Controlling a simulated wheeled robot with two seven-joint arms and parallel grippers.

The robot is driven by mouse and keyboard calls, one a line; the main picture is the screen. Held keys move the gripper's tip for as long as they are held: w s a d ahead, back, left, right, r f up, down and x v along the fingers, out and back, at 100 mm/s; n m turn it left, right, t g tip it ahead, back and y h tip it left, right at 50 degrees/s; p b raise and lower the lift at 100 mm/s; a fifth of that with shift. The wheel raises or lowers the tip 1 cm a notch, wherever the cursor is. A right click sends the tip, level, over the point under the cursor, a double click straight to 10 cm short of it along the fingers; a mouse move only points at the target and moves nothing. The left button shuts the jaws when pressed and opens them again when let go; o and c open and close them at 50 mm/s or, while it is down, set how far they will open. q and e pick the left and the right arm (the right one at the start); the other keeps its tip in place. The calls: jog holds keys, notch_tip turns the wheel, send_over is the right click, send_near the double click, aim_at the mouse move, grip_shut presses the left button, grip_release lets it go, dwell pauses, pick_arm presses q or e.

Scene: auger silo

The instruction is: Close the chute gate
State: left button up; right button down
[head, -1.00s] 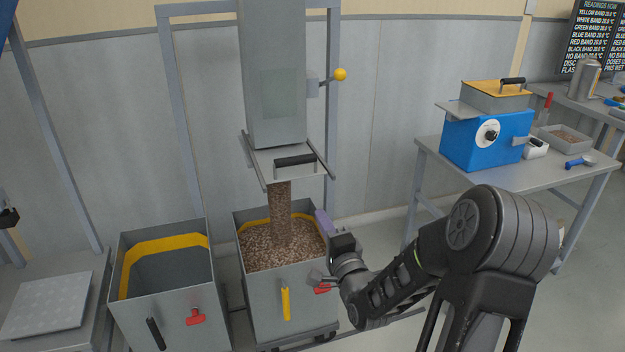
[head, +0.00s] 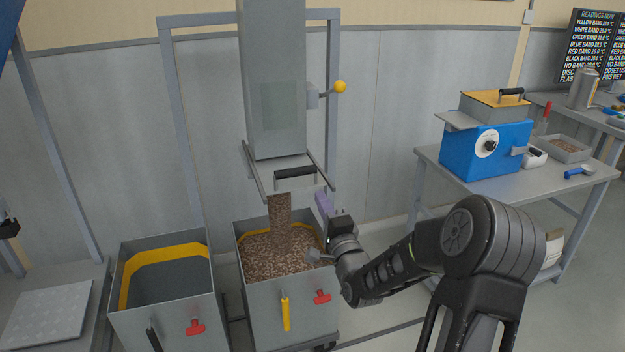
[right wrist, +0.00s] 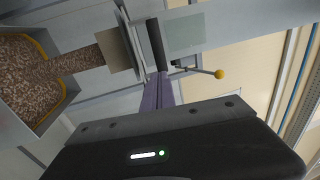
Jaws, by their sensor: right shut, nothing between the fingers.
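The chute gate (head: 312,182) is a grey sliding plate between two rails under the tall silo chute (head: 278,120). Its black handle (head: 295,172) faces front and also shows in the right wrist view (right wrist: 157,45). The gate is at least partly open: a stream of brown pellets (head: 280,222) falls through it into the bin below. My right gripper (head: 322,199) is shut and empty, with purple fingers, below and right of the handle. In the right wrist view its fingers (right wrist: 158,88) point towards the handle; I cannot tell whether they touch.
The receiving bin (head: 290,305) has a yellow band and a red knob and is well filled. An empty bin (head: 165,320) stands left of it. A yellow-knobbed lever (head: 339,87) sticks out right of the chute. A table with a blue machine (head: 487,150) stands at right.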

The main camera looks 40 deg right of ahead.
jog(key=p+x, duration=0.1)
jog(key=x, duration=0.6)
jog(key=shift+w+d, duration=0.1)
jog(key=shift+w, duration=0.15)
